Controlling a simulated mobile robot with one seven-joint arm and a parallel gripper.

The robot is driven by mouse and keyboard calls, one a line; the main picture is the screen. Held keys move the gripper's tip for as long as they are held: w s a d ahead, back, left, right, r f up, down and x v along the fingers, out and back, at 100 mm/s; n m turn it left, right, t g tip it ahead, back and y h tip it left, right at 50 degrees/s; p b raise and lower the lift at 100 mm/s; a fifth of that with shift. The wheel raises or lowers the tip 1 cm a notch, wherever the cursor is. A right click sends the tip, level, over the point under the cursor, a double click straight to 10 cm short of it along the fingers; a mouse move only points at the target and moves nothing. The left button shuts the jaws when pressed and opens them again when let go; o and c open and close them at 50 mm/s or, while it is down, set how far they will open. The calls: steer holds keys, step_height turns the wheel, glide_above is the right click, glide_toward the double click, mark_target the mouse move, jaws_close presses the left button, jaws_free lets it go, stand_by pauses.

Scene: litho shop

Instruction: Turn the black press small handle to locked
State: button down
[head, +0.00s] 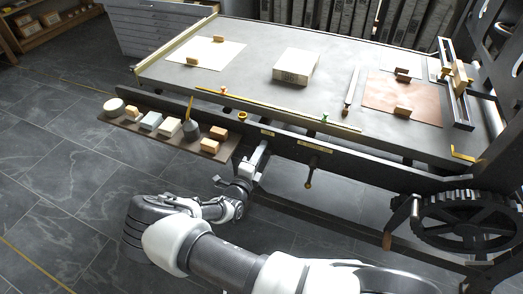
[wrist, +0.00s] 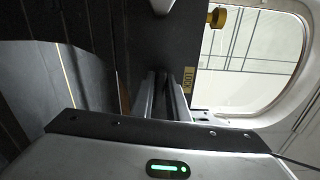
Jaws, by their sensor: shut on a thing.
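The press (head: 370,165) has a dark front rail with small brass label plates. My gripper (head: 262,150) is at this rail, just under one label plate (head: 267,132). In the wrist view my gripper (wrist: 168,80) points at the dark rail, with its fingers close together on a narrow dark piece, which I take to be the small handle (wrist: 173,98). Most of that piece is hidden by the fingers. A brass plate reading LOCK (wrist: 188,78) sits just right of the fingertips. The handle's exact angle cannot be told.
A brass-knobbed lever (head: 308,184) hangs from the rail to the right of my gripper. A ledge (head: 130,123) with several small blocks lies left. A large gear wheel (head: 468,222) stands at the right. The floor at left is clear.

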steer(key=shift+n, duration=0.6)
steer(key=c, duration=1.8)
jaws_free()
steer(key=shift+c, duration=0.2)
steer(key=p+v, duration=0.2)
steer(key=v, duration=1.5)
steer(key=shift+s, duration=0.2)
